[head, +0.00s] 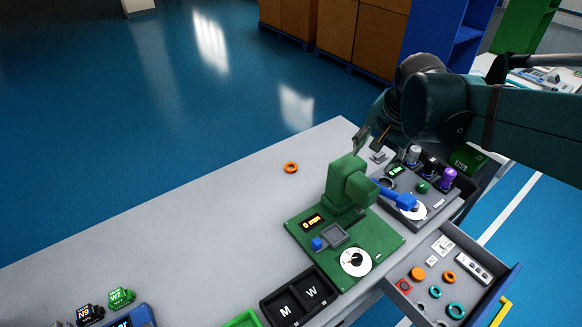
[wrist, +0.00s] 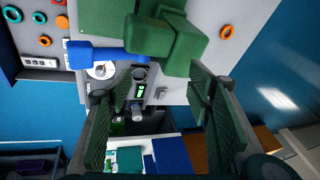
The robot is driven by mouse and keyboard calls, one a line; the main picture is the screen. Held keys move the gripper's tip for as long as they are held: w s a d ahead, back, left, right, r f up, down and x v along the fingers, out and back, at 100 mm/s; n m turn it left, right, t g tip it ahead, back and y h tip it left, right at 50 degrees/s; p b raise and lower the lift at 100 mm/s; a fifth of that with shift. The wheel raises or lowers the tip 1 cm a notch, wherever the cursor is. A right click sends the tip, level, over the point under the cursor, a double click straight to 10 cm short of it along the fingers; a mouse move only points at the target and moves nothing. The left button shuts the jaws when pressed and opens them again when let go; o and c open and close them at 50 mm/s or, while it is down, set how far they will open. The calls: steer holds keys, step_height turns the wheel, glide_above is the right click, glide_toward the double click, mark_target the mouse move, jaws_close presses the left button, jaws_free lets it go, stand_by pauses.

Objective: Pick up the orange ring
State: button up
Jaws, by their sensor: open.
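An orange ring (head: 291,168) lies flat on the bare grey table, left of the green machine. In the wrist view an orange ring (wrist: 226,32) lies at the top right, outside the space between the fingers. More small rings lie in the open drawer, including an orange ring (head: 449,277) and a round orange piece (head: 418,274). My gripper (head: 376,148) hangs above the far end of the table, behind the green machine and to the right of the table ring. Its textured fingers (wrist: 160,95) are spread apart and hold nothing.
The tall green machine (head: 347,187) with its base plate stands near my gripper. A grey device with a blue arm (head: 400,198) stands beside it. The open drawer (head: 452,235) juts out at the front right. The table (head: 200,225) left of the machine is mostly clear.

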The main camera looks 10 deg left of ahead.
steer(key=w+a, duration=0.1)
steer(key=w, duration=0.1)
steer(key=w+a+f+m, duration=0.1)
steer(key=w+a, duration=0.1)
steer(key=w, duration=0.1)
steer(key=w+a+m+g+p, duration=0.1)
steer(key=w+a, duration=0.1)
steer(key=shift+w+a+f, duration=0.25)
steer(key=shift+f, duration=0.1)
steer(key=w+a+f+m+g+p, duration=0.1)
steer(key=w+a+f+m+p, duration=0.15)
steer(key=w+a+f, duration=0.35)
steer(key=m+g+p, duration=0.2)
steer(key=m, duration=0.3)
glide_toward(291, 166)
steer(key=shift+w+f+h, duration=0.15)
steer(key=shift+h, duration=0.15)
steer(key=shift+a+f, duration=0.2)
steer(key=shift+a, duration=0.05)
steer(key=shift+f+b, duration=0.3)
steer(key=shift+f, duration=1)
steer(key=shift+f, duration=0.1)
